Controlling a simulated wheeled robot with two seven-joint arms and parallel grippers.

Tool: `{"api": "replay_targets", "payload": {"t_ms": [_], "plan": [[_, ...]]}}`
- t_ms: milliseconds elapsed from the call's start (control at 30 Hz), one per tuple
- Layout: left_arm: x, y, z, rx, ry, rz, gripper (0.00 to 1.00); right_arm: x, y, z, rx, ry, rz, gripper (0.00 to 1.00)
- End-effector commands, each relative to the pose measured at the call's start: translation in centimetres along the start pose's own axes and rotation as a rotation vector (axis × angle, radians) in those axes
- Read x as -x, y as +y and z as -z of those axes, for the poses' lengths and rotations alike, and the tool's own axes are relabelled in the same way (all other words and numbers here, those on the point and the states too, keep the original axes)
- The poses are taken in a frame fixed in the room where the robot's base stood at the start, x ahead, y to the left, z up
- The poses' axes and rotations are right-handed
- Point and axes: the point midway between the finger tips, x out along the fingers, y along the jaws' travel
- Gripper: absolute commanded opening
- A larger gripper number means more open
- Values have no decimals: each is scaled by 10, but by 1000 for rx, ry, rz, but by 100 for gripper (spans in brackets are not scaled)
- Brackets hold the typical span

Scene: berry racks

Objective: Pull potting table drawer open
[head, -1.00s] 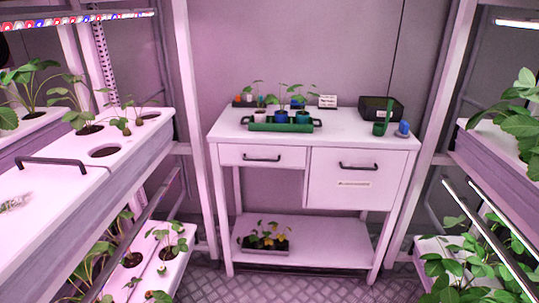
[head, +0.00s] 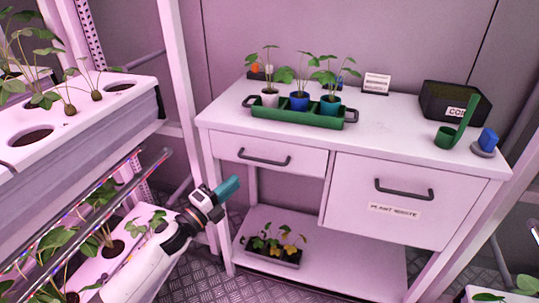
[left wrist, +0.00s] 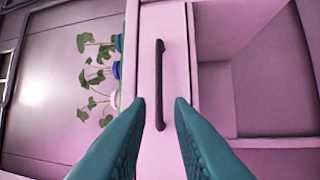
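The white potting table (head: 408,128) stands ahead with two closed fronts. The smaller left drawer (head: 300,164) has a dark bar handle (head: 264,158). The larger right front (head: 350,215) has its own handle (head: 404,190) and a "plant waste" label. My left gripper (head: 228,187), with teal fingers, is in front of and below the left drawer. In the left wrist view its fingers (left wrist: 160,105) are apart, with the drawer handle (left wrist: 159,85) lying ahead between them, not gripped. My right gripper is not in view.
On the tabletop stand a green tray (head: 270,113) with potted seedlings, a black box (head: 440,103), a green scoop (head: 450,137) and a small sign (head: 376,83). The lower shelf (head: 340,262) holds a seedling tray (head: 270,256). A plant rack (head: 105,120) stands close on the left.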

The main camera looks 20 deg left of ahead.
Motion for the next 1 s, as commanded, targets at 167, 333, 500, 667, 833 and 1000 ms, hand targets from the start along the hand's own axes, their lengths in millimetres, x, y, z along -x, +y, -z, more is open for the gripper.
{"api": "replay_targets", "payload": {"t_ms": [167, 333, 500, 667, 833, 1000], "plan": [[-25, 2, 0, 1, 0, -3, 20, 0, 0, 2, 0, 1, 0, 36], [-60, 2, 1, 3, 2, -3, 20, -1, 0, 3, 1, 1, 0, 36], [-91, 1, 0, 3, 2, -1, 20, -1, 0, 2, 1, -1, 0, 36], [-109, 0, 1, 5, 2, 0, 20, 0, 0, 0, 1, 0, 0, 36], [-117, 0, 1, 4, 2, 1, 20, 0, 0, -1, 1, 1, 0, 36], [-117, -1, 1, 4, 2, 2, 20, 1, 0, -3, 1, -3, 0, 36]]}}
